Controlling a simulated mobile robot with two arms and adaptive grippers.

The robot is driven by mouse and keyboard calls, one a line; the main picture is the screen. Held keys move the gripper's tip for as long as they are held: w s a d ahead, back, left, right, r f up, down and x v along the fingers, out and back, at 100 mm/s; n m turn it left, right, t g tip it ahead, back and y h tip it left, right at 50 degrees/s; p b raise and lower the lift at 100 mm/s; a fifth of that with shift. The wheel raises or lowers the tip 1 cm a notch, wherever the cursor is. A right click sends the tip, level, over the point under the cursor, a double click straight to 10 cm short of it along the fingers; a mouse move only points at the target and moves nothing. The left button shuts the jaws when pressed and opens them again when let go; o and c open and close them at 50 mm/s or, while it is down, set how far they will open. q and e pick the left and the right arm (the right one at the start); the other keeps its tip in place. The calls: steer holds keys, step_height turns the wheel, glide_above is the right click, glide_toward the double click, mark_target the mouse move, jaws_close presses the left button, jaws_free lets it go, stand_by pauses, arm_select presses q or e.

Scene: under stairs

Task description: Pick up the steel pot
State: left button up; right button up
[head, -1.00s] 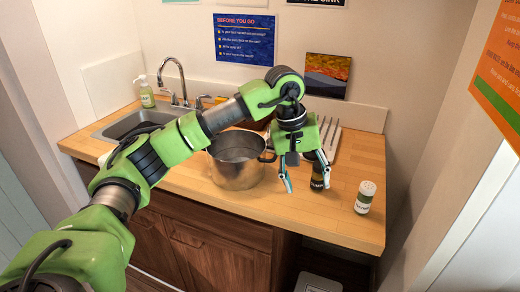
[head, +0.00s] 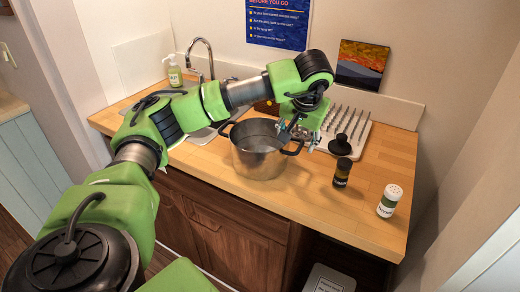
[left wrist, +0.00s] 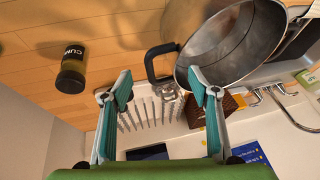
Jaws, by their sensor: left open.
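The steel pot (head: 258,160) stands upright on the wooden counter, with one dark loop handle on each side. My left gripper (head: 298,137) is open and empty at the pot's right handle (head: 293,147). In the left wrist view, the pot (left wrist: 238,45) is at upper right with its hollow inside showing. There, the handle (left wrist: 152,63) appears between and just beyond the spread fingertips of my left gripper (left wrist: 158,84). I cannot tell whether a finger touches the handle. My right gripper is not in view.
A dark spice jar (head: 342,173) and a white-capped jar (head: 389,201) stand right of the pot. A drying rack (head: 358,140) lies behind the gripper. The sink, tap (head: 200,58) and soap bottle (head: 175,72) are at back left. The counter's front right (head: 320,206) is clear.

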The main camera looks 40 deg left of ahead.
arm_select(q)
steer(key=x, duration=0.2)
steer(key=p+x, duration=0.1)
steer(key=x, duration=0.2)
steer(key=shift+w+a+r+p, duration=0.1)
steer(key=shift+w+a+p, duration=0.1)
steer(key=shift+a+p, duration=0.1)
steer(key=shift+d+r, duration=0.1)
jaws_close()
